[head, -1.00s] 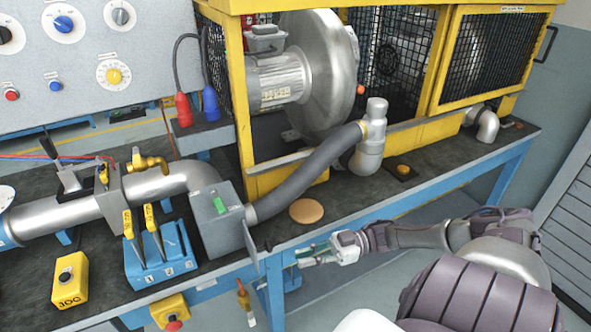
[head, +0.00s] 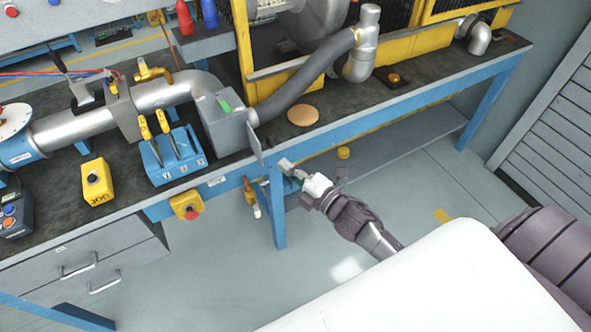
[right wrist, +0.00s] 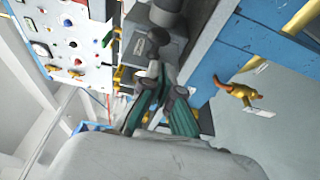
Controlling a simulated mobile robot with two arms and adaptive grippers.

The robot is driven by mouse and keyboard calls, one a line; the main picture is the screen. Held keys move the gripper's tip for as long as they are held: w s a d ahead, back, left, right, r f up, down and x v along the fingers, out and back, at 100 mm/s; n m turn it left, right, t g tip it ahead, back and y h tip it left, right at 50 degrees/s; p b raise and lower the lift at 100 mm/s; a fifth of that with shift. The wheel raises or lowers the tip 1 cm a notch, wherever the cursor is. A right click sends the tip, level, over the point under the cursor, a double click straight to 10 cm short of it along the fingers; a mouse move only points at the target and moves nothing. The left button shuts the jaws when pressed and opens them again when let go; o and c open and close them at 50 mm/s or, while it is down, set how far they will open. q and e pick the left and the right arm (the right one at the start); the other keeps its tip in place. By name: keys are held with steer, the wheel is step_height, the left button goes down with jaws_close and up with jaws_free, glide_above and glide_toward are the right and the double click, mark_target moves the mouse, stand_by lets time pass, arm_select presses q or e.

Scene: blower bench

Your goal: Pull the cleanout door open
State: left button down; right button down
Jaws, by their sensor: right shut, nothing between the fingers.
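The cleanout door (head: 254,143) is a thin grey plate at the front right edge of the grey box (head: 222,127) on the pipe run. It stands out from the box toward the bench's front edge, so it looks partly open. My right gripper (head: 287,167) is shut and empty. Its fingertips are just right of the door's lower end, with a small gap in the head view. In the right wrist view the fingers (right wrist: 165,98) point toward the grey box (right wrist: 150,45); I cannot tell the door apart there. My left gripper is not in view.
A grey hose (head: 300,85) runs from the box toward the blower. A tan disc (head: 303,115) lies on the bench. Floor in front is clear.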

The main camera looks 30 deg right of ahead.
steer(key=shift+p+x, duration=0.3)
steer(key=shift+x, duration=2.6)
steer(key=shift+w+d+n+g+y, duration=0.25)
steer(key=shift+d+n+y, duration=0.15)
steer(key=shift+d+y, duration=0.15)
steer(key=shift+w+d+n+g+y, duration=0.15)
steer(key=shift+d+n+g+y, duration=0.1)
steer(key=shift+d+n+y, duration=0.25)
steer(key=shift+d, duration=0.15)
